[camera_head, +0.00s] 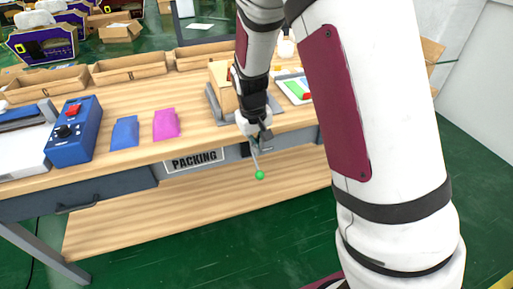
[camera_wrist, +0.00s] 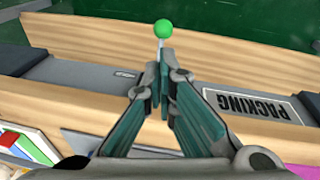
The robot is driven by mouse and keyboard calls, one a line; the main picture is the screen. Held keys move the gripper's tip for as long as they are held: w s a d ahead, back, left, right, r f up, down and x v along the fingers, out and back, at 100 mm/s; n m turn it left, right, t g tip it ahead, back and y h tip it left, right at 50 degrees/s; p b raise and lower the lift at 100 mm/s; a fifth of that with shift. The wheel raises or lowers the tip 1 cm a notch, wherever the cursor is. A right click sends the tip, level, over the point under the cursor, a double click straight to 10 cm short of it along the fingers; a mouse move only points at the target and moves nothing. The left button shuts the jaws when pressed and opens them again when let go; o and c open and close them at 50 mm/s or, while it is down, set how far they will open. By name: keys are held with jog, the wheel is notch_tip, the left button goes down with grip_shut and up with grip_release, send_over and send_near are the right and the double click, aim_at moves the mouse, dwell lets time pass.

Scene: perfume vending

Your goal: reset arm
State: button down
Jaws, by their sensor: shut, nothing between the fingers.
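My gripper (camera_head: 254,143) hangs at the front edge of the packing table (camera_head: 105,92), beside the PACKING sign (camera_head: 195,160). In the wrist view my gripper (camera_wrist: 160,72) has its two green-grey fingers together at the tips, with nothing held. A small green ball (camera_head: 260,175) shows just beyond the fingertips, at the end of a thin grey rod. It also shows in the wrist view (camera_wrist: 163,28). My white arm with maroon panels covers much of the right side of the head view.
A blue control box (camera_head: 72,138) with a red button, a blue pouch (camera_head: 125,132) and a pink pouch (camera_head: 166,124) lie on the table. Cardboard trays (camera_head: 130,67) line its back. A cardboard box (camera_head: 222,84) stands behind my gripper. A lower wooden shelf (camera_head: 140,215) runs below; green floor is open in front.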

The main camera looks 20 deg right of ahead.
jog(key=s+r+t+y+p, duration=0.1)
jog(key=s+r+p, duration=0.2)
jog(key=s+r, duration=0.55)
jog(key=s+r+p, duration=0.3)
jog(key=s+r, duration=0.1)
jog(key=r, duration=0.9)
jog(key=s+r+p, duration=0.1)
jog(key=s+r, duration=0.3)
jog(key=s, duration=0.3)
jog(key=s+r+t+p, duration=0.1)
jog(key=s+r+p, duration=0.1)
jog(key=s+r, duration=0.2)
jog(key=s+r+m+p, duration=0.1)
jog(key=s+r, duration=0.3)
jog(key=s, duration=0.6)
jog(key=shift+s+a+r+t+p, duration=0.15)
jog(key=shift+s+t+p, duration=0.15)
jog(key=shift+p, duration=0.45)
